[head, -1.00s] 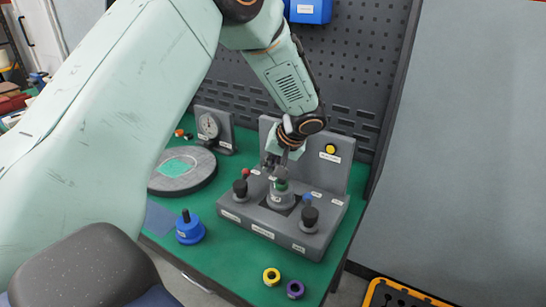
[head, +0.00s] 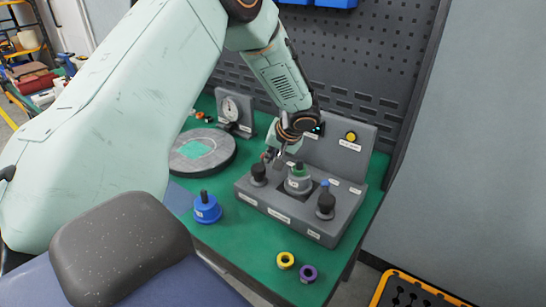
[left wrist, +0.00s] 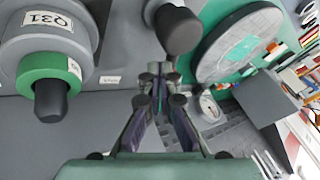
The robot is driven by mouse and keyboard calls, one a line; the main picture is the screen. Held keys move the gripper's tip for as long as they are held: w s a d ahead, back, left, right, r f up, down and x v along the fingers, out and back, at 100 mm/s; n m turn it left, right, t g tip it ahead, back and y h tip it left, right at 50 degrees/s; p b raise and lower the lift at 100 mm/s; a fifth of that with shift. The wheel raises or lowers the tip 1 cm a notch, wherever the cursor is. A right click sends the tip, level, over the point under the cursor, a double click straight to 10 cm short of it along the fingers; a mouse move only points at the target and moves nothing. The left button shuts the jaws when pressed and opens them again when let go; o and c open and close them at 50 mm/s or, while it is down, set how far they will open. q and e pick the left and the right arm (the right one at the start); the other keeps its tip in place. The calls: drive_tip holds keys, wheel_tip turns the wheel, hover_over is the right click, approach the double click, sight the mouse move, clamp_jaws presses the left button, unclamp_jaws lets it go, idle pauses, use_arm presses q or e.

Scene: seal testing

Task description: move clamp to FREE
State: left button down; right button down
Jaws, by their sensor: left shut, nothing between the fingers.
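The grey test fixture (head: 270,205) stands on the green bench with labels too small to read. It carries a left black knob (head: 259,172), a right black knob (head: 326,203), a small blue-topped part (head: 325,183) and a central grey part with a green ring (head: 299,174). I cannot tell which part is the clamp. My left gripper (head: 275,160) is shut and empty, low over the fixture behind the left knob. In the left wrist view its fingertips (left wrist: 158,76) lie between the green ring (left wrist: 48,67) and a black knob (left wrist: 179,30). My right gripper is not in view.
A round grey plate (head: 225,160) and a dial gauge (head: 231,108) stand to the left. A blue weight-like part (head: 206,208) sits in front. Yellow (head: 285,260) and purple (head: 308,273) rings lie near the bench edge. A pegboard rises behind.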

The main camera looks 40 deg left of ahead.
use_arm(q)
drive_tip(key=shift+s+a+f+n+g+b, duration=0.15)
drive_tip(key=shift+s+a+n+g+b, duration=0.2)
drive_tip(key=shift+a, duration=0.2)
drive_tip(key=shift+w+d, duration=0.1)
